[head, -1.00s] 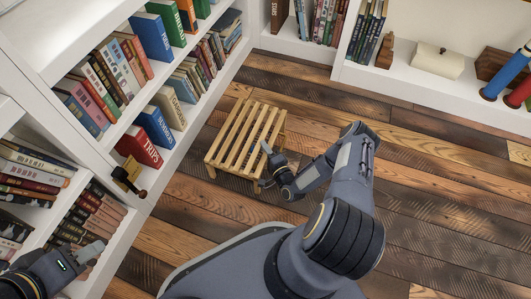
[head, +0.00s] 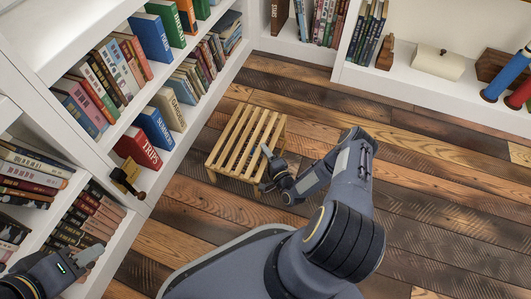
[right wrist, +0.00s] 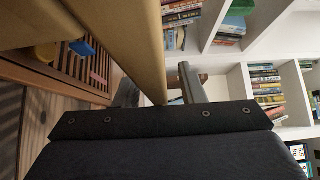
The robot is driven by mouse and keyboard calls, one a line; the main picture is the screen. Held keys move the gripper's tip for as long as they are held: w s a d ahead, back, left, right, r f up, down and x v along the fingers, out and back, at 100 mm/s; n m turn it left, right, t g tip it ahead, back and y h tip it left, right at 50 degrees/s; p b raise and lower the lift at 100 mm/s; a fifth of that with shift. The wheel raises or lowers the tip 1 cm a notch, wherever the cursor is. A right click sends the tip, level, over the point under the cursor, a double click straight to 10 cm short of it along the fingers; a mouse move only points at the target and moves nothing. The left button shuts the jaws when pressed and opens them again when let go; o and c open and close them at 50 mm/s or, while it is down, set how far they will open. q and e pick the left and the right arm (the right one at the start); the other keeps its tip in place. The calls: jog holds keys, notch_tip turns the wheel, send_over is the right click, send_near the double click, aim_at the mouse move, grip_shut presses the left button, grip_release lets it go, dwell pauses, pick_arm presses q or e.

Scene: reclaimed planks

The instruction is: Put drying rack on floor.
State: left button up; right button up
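The drying rack (head: 245,140), a low light-wood frame with a slatted top and short legs, is upright over the plank floor beside the left bookshelf. Its feet appear to rest on the floor. My right gripper (head: 268,160) is at the rack's right edge. In the right wrist view a pale wooden bar (right wrist: 133,40) runs down toward the space between the fingers of this gripper (right wrist: 160,85), and a gap shows beside the right finger. My left gripper (head: 88,258) is at the lower left by the shelf; its finger gap is not clear.
Bookshelves (head: 85,160) line the left side, and a low white shelf (head: 430,88) runs along the back. The plank floor (head: 440,190) right of the rack is clear. The right wrist view shows brown slatted wood (right wrist: 75,65) with blue and yellow things on it.

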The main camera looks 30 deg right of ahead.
jog(key=s+p, duration=0.4)
jog(key=s, duration=0.8)
